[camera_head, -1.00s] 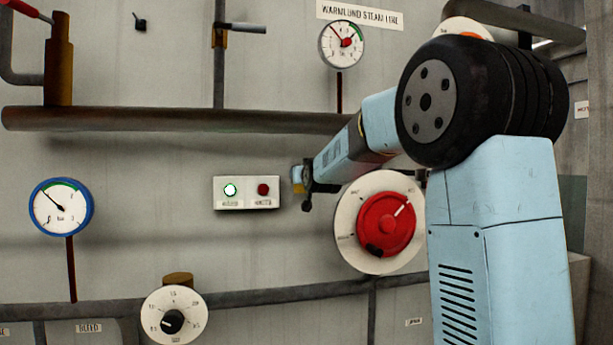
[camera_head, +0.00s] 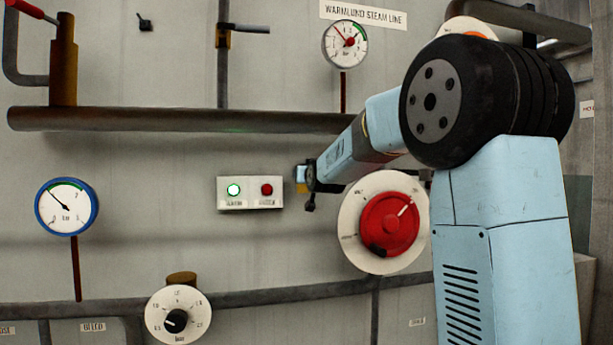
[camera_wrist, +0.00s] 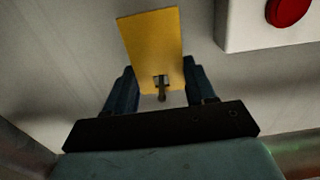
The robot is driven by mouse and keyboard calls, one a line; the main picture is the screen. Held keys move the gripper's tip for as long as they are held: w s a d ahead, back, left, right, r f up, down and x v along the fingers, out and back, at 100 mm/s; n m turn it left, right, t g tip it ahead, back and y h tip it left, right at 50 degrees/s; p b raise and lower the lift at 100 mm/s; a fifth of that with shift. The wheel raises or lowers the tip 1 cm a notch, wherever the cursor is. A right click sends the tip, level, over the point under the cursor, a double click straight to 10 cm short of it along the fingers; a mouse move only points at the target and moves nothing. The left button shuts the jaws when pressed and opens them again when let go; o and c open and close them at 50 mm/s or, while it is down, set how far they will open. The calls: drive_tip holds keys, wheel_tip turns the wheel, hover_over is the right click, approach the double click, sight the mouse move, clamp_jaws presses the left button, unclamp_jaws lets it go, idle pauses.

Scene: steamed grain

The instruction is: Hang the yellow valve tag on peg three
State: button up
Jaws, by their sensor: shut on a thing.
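The yellow valve tag (camera_wrist: 152,42) is a flat rectangular plate between the two dark blue fingers of my gripper (camera_wrist: 159,68) in the wrist view. The gripper is shut on it. A small dark metal piece with a pale head (camera_wrist: 161,85) shows at the tag's near end; I cannot tell whether it is a peg or a fitting. In the head view my gripper (camera_head: 304,180) is near the wall, just right of the button box, with a small patch of the yellow tag (camera_head: 302,188) showing. I cannot make out any numbered pegs.
The white button box (camera_head: 250,204) has a lit green button and a red one; its corner also shows in the wrist view (camera_wrist: 240,30). A large red dial (camera_head: 390,224) is below right of the gripper. A brown pipe (camera_head: 180,121) runs above.

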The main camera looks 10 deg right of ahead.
drive_tip(key=shift+c, duration=0.9)
drive_tip(key=shift+r, duration=0.2)
drive_tip(key=shift+s, duration=0.15)
drive_tip(key=shift+s, duration=1.65)
drive_tip(key=shift+s, duration=2.95)
